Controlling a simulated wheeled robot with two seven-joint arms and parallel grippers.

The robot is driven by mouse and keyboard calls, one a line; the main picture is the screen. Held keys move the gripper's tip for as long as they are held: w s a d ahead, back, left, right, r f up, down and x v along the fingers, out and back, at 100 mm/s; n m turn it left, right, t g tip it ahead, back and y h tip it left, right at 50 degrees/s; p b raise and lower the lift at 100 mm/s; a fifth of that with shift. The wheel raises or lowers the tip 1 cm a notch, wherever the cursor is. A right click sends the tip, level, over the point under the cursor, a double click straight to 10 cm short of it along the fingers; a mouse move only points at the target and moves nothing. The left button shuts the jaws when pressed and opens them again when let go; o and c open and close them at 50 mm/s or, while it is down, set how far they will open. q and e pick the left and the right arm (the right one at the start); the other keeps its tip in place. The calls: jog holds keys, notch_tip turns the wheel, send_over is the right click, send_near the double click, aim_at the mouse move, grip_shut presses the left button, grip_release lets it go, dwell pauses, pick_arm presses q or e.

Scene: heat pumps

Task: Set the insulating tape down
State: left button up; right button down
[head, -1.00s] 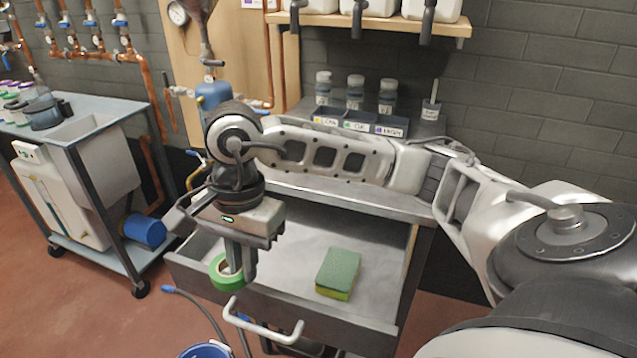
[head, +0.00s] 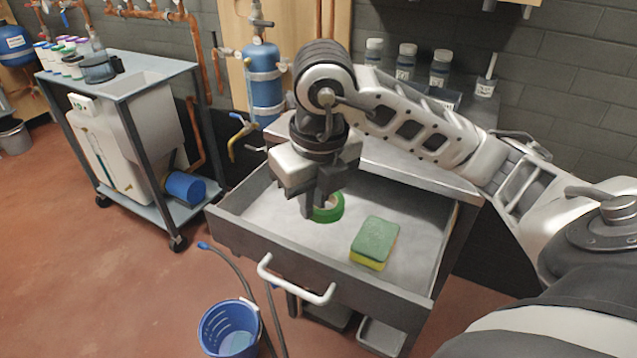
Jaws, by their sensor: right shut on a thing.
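The insulating tape (head: 329,208) is a green roll. It shows over the left part of the open drawer (head: 243,219), close to the drawer floor; I cannot tell whether it touches the floor. My right gripper (head: 318,208) points down into the drawer and is shut on the tape. Its fingers and body hide part of the roll. My left gripper is not in view.
A green and yellow sponge (head: 375,241) lies in the drawer, right of the tape. The drawer's white handle (head: 297,284) sticks out in front. A blue bucket (head: 228,328) stands on the floor, and a cart (head: 160,75) stands at left.

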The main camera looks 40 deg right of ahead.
jog(key=w+d+f, duration=0.1)
jog(key=w+f, duration=0.2)
jog(key=w, duration=0.4)
send_over(286, 221)
jog(key=f, duration=0.3)
jog(key=s+f, duration=0.1)
jog(key=f, duration=0.1)
jog(key=shift+a+f, duration=0.1)
jog(key=shift+f, duration=0.15)
jog(key=shift+w+f, duration=0.2)
notch_tip(286, 221, down, 3)
jog(key=shift+w+f, duration=0.1)
jog(key=shift+f, duration=0.05)
jog(key=shift+f, duration=0.1)
jog(key=c, duration=1.5)
grip_release()
